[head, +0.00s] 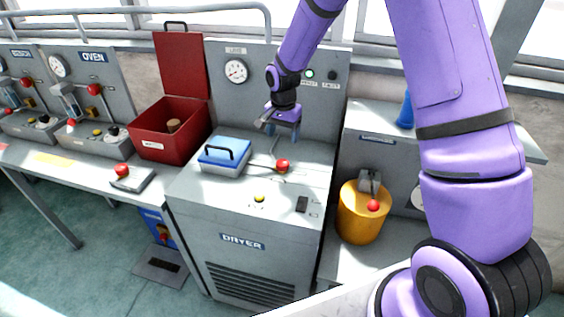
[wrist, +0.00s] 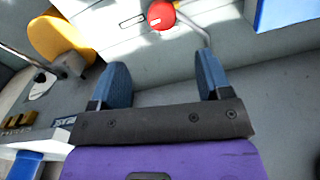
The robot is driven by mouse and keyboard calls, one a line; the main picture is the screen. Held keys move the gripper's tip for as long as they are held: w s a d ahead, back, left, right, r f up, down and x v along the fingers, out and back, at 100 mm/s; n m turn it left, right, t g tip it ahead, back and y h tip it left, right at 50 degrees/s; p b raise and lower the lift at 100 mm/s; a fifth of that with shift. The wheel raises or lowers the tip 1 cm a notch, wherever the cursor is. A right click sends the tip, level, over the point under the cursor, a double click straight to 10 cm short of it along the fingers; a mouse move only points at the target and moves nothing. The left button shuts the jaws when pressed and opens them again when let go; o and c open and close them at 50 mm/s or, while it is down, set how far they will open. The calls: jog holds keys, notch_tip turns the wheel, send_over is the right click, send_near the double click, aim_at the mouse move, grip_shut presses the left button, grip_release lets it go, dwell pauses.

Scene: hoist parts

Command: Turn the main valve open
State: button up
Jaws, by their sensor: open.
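A lever with a red ball knob (head: 282,165) stands on top of the grey dryer cabinet (head: 243,241). No readable label marks it as the main valve. The knob (wrist: 161,15) also shows at the top of the wrist view, with a bent metal rod running right from it. My gripper (head: 283,136) is above the back of the dryer top, behind and above the knob. In the wrist view its two blue fingers (wrist: 163,65) are spread apart with nothing between them. The knob lies beyond the fingertips, apart from them.
A blue-lidded box (head: 224,156) with a black handle sits left of the knob. An open red box (head: 170,145) stands farther left. A yellow cylinder (head: 362,212) with another red-knobbed lever is at right. A gauge (head: 236,71) is on the back panel. The dryer's front top is mostly clear.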

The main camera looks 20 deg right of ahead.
aim_at(282, 163)
notch_tip(282, 163, down, 12)
jog(key=shift+w+a+r, duration=0.1)
jog(key=shift+w, duration=0.05)
dwell(0.5)
jog(key=c, duration=0.9)
